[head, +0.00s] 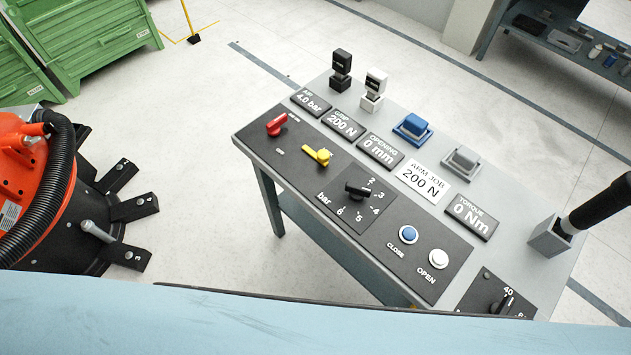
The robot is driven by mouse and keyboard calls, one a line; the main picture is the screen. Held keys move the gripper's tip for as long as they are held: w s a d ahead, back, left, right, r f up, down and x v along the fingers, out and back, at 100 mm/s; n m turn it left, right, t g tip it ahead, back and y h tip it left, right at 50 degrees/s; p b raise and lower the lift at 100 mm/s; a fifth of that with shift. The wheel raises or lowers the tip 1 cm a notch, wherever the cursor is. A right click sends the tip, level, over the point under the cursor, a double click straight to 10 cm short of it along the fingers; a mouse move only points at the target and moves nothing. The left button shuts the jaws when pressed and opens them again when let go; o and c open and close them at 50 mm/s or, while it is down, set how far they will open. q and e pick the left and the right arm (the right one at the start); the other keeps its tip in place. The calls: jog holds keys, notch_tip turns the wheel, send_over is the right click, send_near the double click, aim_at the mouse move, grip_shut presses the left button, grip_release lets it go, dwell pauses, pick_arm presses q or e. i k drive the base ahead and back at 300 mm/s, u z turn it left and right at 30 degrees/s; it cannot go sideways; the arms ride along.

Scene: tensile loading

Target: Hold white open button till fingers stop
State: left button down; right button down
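The white open button (439,257) is a round white cap in a ring on the black control panel, with the label OPEN below it. The blue close button (408,234) is to its left, labelled CLOSE. The opening display (381,150) reads 0 mm and the grip display (340,123) reads 200 N. Neither of my grippers shows in the head view, and nothing touches the white button. I cannot tell which parts are the fingers.
The panel has a red lever (277,124), a yellow lever (317,155) and a black pressure knob (358,190). A black upright handle (597,203) stands at the table's right. An orange machine (22,165) is at left, green crates (85,40) behind.

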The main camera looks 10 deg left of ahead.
aim_at(439, 258)
jog(key=u, duration=0.35)
jog(key=k, duration=0.6)
jog(key=z, duration=1.15)
jog(key=i, duration=0.45)
